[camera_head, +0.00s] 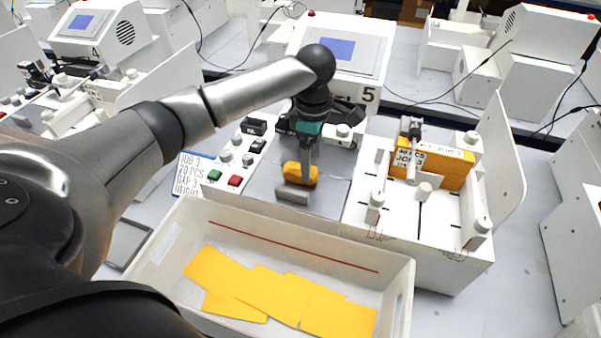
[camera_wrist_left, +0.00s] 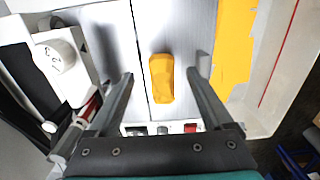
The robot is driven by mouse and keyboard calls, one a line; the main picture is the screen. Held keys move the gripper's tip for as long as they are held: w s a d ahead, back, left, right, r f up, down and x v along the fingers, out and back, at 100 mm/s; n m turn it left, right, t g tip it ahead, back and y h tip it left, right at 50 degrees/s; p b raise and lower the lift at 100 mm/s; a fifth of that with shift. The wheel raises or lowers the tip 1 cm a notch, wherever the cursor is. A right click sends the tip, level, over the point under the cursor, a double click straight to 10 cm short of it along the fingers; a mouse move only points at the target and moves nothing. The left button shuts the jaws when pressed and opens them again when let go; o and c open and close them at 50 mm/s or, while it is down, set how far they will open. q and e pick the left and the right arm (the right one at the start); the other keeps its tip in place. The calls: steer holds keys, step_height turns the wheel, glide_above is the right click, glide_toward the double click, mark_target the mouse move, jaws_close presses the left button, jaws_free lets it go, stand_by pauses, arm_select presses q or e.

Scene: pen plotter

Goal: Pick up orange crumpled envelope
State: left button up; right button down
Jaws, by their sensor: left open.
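The orange crumpled envelope (camera_head: 301,174) lies on the grey plate of the plotter station, in the middle of the head view. It looks small and lumpy. In the left wrist view the envelope (camera_wrist_left: 161,78) lies ahead of my fingers, near the middle of the gap between them. My left gripper (camera_head: 306,160) points down over it, and one finger partly covers it in the head view. The left gripper (camera_wrist_left: 160,82) is open, with a finger on each side and nothing held. I cannot tell how high the fingertips are above the plate. My right gripper is not in view.
A white bin (camera_head: 395,285) with several flat orange envelopes (camera_head: 270,290) stands in front of the plate. A small upright grey tab (camera_head: 292,196) is at the plate's front. Green and red buttons (camera_head: 235,181) are to the left. An orange stack labelled JOB (camera_head: 452,172) stands right.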

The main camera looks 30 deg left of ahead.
arm_select(q)
step_height(320, 180, down, 4)
steer(key=shift+s+r, duration=0.1)
jaws_close()
stand_by(0.7)
